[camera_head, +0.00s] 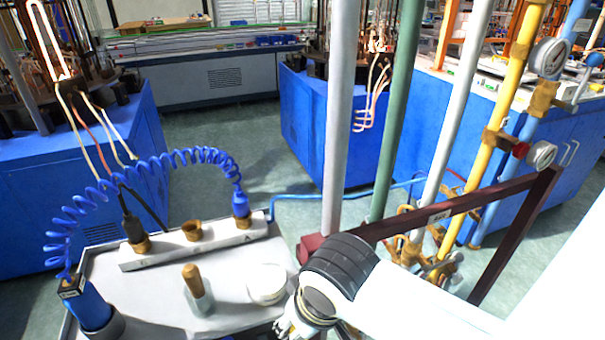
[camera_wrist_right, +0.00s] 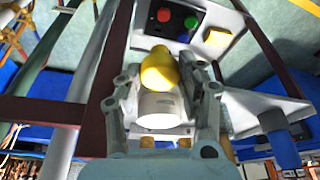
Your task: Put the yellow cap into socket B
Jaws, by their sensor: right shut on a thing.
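My right gripper (camera_wrist_right: 162,75) is shut on the yellow cap (camera_wrist_right: 158,68), which has a pale cylindrical part (camera_wrist_right: 160,108) below it between the fingers. A white socket bar (camera_head: 215,242) lies on the table. Its middle brass socket (camera_head: 192,230) looks empty; I cannot read a B label. A black plug (camera_head: 133,229) stands in the left socket and a blue plug (camera_head: 240,204) in the right one, near a letter A. My left gripper is not in view.
A brown-handled piece (camera_head: 192,277) stands in a clear holder and a round white dish (camera_head: 267,284) lies on the table (camera_head: 150,292). A coiled blue hose (camera_head: 150,160) arches over the bar. Vertical pipes (camera_head: 340,120) and a dark red frame (camera_head: 450,206) stand at the right.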

